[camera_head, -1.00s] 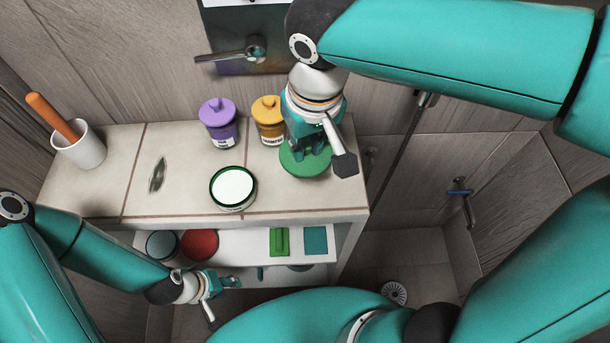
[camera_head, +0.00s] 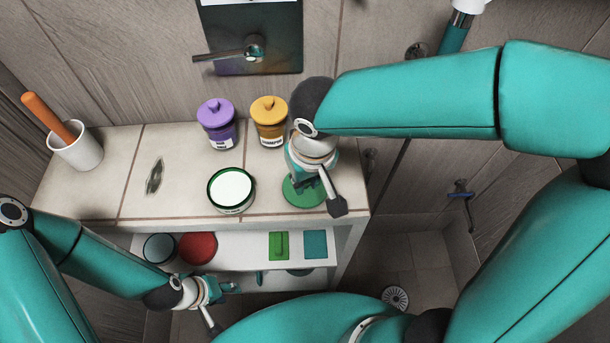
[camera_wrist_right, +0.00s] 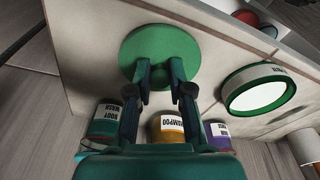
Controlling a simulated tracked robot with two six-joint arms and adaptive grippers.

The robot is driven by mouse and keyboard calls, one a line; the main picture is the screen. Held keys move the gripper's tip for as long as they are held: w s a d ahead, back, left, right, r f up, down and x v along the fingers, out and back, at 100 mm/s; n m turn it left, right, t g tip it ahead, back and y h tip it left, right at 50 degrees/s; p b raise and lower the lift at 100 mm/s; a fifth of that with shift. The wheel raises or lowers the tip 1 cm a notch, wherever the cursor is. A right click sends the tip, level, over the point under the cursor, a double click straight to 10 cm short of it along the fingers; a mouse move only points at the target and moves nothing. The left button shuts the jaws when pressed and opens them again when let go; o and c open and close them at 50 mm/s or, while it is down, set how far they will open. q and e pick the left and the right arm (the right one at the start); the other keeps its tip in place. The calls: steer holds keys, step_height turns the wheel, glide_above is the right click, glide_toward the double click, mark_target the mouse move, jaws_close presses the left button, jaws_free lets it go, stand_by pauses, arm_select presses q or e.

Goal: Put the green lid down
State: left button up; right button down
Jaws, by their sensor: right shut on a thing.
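The green lid (camera_head: 303,192) is a flat round disc near the right end of the tiled counter (camera_head: 185,190). My right gripper (camera_head: 312,178) is above it and shut on it, partly hiding it in the head view. In the right wrist view the lid (camera_wrist_right: 158,52) shows beyond the fingertips, which meet at its middle. I cannot tell whether the lid touches the counter. An open jar with a green rim and white contents (camera_head: 231,189) stands to its left. My left gripper (camera_head: 222,291) is low, in front of the lower shelf; its fingers are too small to read.
A purple-lidded jar (camera_head: 218,124) and a yellow-lidded jar (camera_head: 269,122) stand behind. A white cup (camera_head: 78,148) with an orange handle is at far left. A lower shelf (camera_head: 240,243) holds red, green and teal things. The wall tap (camera_head: 250,48) hangs above.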

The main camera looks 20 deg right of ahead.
mark_target(310, 196)
steer(key=shift+f+b, duration=0.25)
steer(key=shift+b, duration=0.05)
steer(key=c, duration=1.1)
jaws_free()
steer(key=shift+o, duration=0.2)
steer(key=shift+r, duration=0.1)
steer(key=shift+r+p, duration=0.35)
steer(key=shift+r, duration=0.15)
step_height(310, 196, up, 11)
steer(key=s+p, duration=0.1)
steer(key=shift+s+r, duration=0.15)
steer(key=shift+s, duration=0.2)
steer(key=shift+d, duration=0.1)
